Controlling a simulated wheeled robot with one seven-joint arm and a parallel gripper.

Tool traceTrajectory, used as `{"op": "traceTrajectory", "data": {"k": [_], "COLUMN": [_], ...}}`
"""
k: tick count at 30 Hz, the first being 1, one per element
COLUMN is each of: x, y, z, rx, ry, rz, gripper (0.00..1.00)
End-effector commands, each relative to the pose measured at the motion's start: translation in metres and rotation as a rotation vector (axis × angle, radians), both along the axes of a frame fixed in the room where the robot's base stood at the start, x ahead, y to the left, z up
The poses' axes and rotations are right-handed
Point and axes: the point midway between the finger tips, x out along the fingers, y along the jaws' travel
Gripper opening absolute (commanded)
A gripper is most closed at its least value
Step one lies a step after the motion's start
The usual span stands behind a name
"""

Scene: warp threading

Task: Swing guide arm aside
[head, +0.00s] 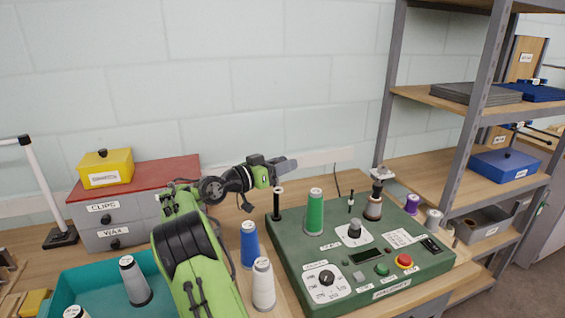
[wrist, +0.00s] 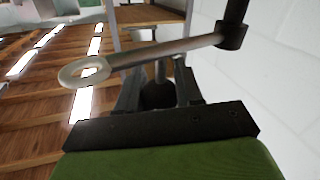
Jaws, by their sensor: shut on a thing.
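The guide arm (wrist: 150,60) shows in the wrist view as a metal rod with a ring-shaped eye at its left end. Its right end joins a black collar (wrist: 232,37) on a dark post. My gripper (wrist: 158,80) is shut on the guide arm's dark round knob (wrist: 158,96), which sits between the two fingers below the rod. In the head view my gripper (head: 286,164) points right, above the back left of the green machine (head: 300,262). I cannot make out the guide arm clearly there.
A black post (head: 277,204) and a green thread cone (head: 314,212) stand on the machine. Blue (head: 249,245) and white (head: 263,285) cones stand left of it. A teal tray (head: 75,285) and drawers (head: 112,220) are at left, a shelf rack (head: 440,102) at right.

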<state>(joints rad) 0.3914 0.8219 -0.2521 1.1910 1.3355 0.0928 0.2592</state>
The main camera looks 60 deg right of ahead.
Motion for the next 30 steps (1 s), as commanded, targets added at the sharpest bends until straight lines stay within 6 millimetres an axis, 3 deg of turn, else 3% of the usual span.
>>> {"op": "traceTrajectory", "data": {"k": [8,9,14,23,26,30], "x": [0.0,0.0,0.0,0.002,0.008,0.023], "y": [0.0,0.0,0.0,0.002,0.015,0.05], "z": [0.001,0.001,0.001,0.0,0.0,0.001], "rx": [-0.004,-0.004,-0.002,-0.001,0.001,0.0], "ry": [-0.002,-0.002,-0.001,-0.001,0.001,0.0], "rz": [0.002,0.002,0.002,0.003,0.007,0.009], "gripper": [0.0,0.37,0.6,0.6,0.6,0.6]}}
